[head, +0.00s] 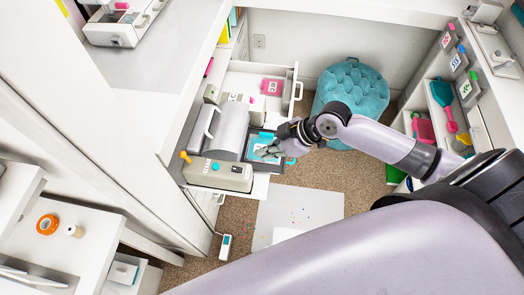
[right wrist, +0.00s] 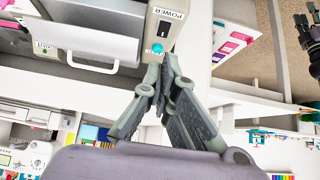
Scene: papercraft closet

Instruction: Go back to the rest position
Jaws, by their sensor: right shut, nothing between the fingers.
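My right gripper (head: 264,151) reaches in from the right in the head view, over the front right edge of the grey-and-white machine (head: 228,128). Its fingers are shut with nothing between them. In the right wrist view the shut fingertips (right wrist: 163,62) lie just below the machine's teal button (right wrist: 157,47), under the POWER label. Whether they touch the machine cannot be told. My left gripper does not show in the head view. A dark jointed part at the upper right of the right wrist view is not clear enough to name.
A teal tufted stool (head: 352,88) stands behind my right forearm. An open drawer (head: 292,90) juts out beside the machine. A right-hand shelf (head: 440,110) holds coloured tools. A grey mat (head: 300,210) with small scraps lies on the carpet. A white shelf (head: 60,255) stands at left.

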